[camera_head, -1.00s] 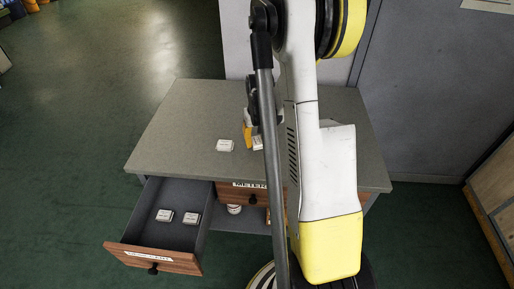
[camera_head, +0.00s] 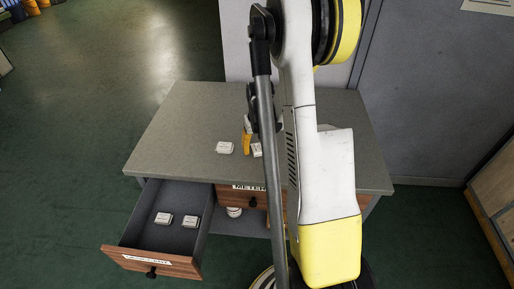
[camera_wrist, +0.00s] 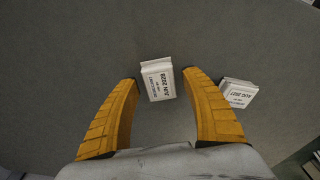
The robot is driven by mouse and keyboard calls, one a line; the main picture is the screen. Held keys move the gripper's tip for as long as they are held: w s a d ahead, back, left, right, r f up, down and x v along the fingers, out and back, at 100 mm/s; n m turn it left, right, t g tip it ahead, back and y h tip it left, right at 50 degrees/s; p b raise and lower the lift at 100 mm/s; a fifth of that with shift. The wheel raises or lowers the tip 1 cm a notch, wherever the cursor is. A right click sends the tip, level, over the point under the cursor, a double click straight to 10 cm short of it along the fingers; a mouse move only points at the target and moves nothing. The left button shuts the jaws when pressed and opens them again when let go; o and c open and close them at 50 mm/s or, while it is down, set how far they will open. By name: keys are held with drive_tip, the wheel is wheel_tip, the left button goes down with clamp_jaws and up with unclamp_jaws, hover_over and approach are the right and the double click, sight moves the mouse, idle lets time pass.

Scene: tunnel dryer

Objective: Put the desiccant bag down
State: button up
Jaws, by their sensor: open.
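My gripper (camera_wrist: 161,78) is open, its two yellow fingers spread on either side of a small white desiccant bag (camera_wrist: 157,84). The bag has a printed date label, upside down in the wrist view, and gaps show between it and both fingers. A second white bag (camera_wrist: 238,94) lies outside the right finger. In the head view, one white bag (camera_head: 225,147) lies on the grey desktop (camera_head: 190,115); another (camera_head: 257,150) is close beside my gripper (camera_head: 247,141), partly hidden by my arm.
An open drawer (camera_head: 205,222) at the desk's left front holds two more white bags (camera_head: 163,218) (camera_head: 191,221). A drawer labelled METER (camera_head: 235,197) is beside it. The desktop's left part is clear.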

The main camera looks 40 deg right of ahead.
sight(258, 151)
wheel_tip(258, 151, up, 12)
drive_tip(key=s+p, duration=0.1)
drive_tip(key=p, duration=0.3)
drive_tip(key=s+a+r+n+t, duration=0.2)
drive_tip(key=a+r, duration=0.8)
drive_tip(key=a, duration=0.5)
drive_tip(key=s+a+r+n+t, duration=0.1)
drive_tip(key=s+a+r+t, duration=0.1)
drive_tip(key=s+a, duration=0.2)
drive_tip(key=s+a+r+n+t, duration=0.2)
drive_tip(key=s+a, duration=0.2)
drive_tip(key=a, duration=0.6)
drive_tip(key=shift+s+a+y, duration=0.25)
drive_tip(key=shift+s+y, duration=0.05)
drive_tip(key=shift+s, duration=0.1)
drive_tip(key=shift+o, duration=0.9)
drive_tip(key=shift+r, duration=0.1)
